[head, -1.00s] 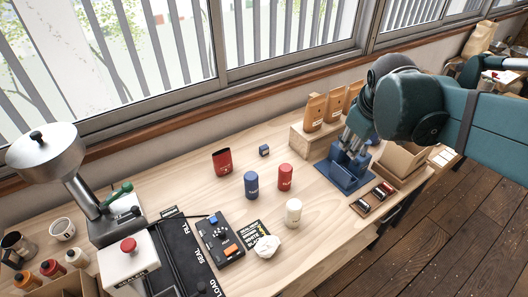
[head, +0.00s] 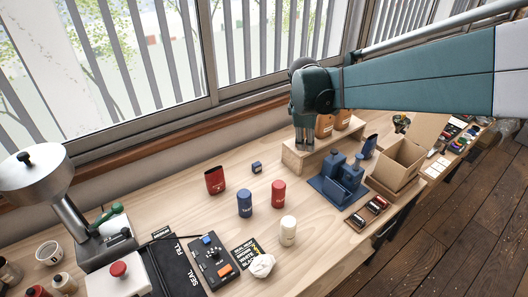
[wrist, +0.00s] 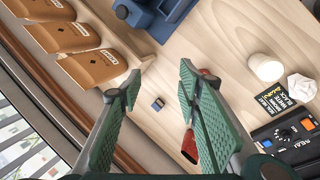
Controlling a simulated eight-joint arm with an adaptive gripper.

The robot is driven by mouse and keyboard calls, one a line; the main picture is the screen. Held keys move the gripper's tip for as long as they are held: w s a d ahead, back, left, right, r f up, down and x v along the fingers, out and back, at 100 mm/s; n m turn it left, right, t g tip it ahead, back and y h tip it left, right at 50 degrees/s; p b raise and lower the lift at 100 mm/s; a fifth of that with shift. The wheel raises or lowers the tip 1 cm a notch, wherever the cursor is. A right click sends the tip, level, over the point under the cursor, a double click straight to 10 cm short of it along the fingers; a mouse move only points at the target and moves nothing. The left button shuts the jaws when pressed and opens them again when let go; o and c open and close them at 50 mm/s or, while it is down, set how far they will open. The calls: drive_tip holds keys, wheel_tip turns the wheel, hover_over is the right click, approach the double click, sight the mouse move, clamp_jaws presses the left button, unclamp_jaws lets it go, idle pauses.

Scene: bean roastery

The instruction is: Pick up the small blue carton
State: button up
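The small blue carton (head: 256,167) stands on the wooden bench near the window side, behind the blue and red canisters. In the wrist view the carton (wrist: 157,104) lies on the bench below, between my two green fingers and a little behind their tips. My gripper (head: 305,147) points down above the bench to the right of the carton, near the wooden riser. The wrist view shows my gripper (wrist: 160,76) open and empty, with its fingers well apart.
A dark red pouch (head: 215,180), a blue canister (head: 245,203), a red canister (head: 278,193) and a white canister (head: 288,231) stand nearby. Brown bags (wrist: 90,67) stand on the riser (head: 298,160). A blue fixture (head: 338,183) is at right. Bench around the carton is clear.

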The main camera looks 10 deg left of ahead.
drive_tip(key=w+a+f+n+h, duration=0.1)
drive_tip(key=w+a+f+n, duration=0.4)
drive_tip(key=w+a+f, duration=0.6)
drive_tip(key=n+h+b, duration=0.1)
drive_tip(key=n, duration=0.4)
hover_over(256, 164)
drive_tip(key=s+a, duration=0.2)
wheel_tip(256, 164, down, 12)
drive_tip(key=shift+d+f+g, duration=0.15)
drive_tip(key=shift+d+g, duration=0.05)
drive_tip(key=shift+g, duration=0.2)
drive_tip(key=shift+f, duration=0.1)
drive_tip(key=shift+x, duration=1.2)
drive_tip(key=shift+f, duration=0.1)
drive_tip(key=shift+x, duration=2.5)
drive_tip(key=shift+w+a, duration=0.1)
drive_tip(key=shift+w, duration=0.05)
